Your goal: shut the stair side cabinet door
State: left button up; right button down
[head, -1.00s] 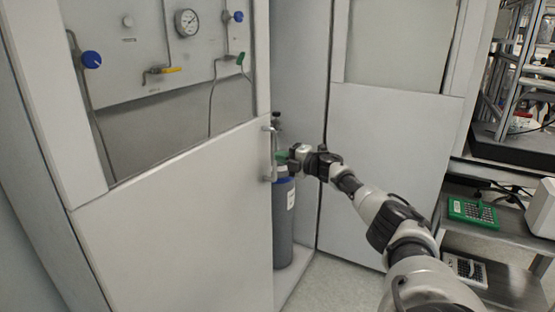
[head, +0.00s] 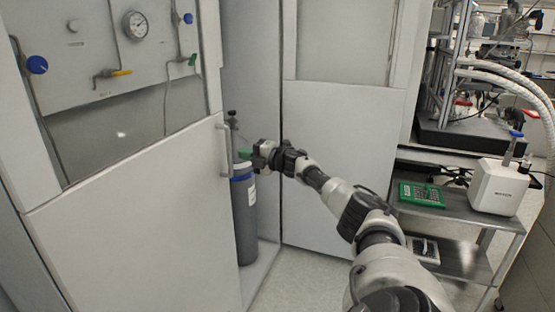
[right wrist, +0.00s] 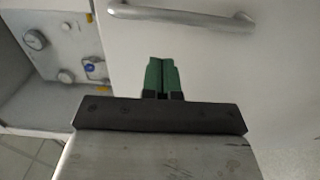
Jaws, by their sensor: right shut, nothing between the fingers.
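The cabinet has a white left door (head: 140,225) with a window on top and a vertical metal handle (head: 224,148) at its right edge. A second white panel with a window, the right door (head: 340,170), stands to the right. A gap between them shows the cabinet's inside. Which door is the stair side one, I cannot tell. My right gripper (head: 246,155) is shut and empty, its green fingertips just right of the handle, in front of the gap. In the right wrist view the shut fingertips (right wrist: 162,76) are below the handle (right wrist: 185,16), apart from it. My left gripper is out of view.
A dark gas cylinder (head: 244,220) with a blue band stands in the gap. Gauges and valves show behind the left door's window. A steel cart (head: 465,207) with a green rack (head: 422,194) and a white device (head: 497,187) stands at right. Some floor is clear below my arm.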

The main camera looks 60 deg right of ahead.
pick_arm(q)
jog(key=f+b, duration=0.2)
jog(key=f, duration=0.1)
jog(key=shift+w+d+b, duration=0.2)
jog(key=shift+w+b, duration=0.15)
pick_arm(e)
jog(key=s+d, duration=0.4)
jog(key=s, duration=0.3)
jog(key=shift+s+f, duration=0.25)
jog(key=shift+f, duration=0.2)
jog(key=shift+d+f, duration=0.1)
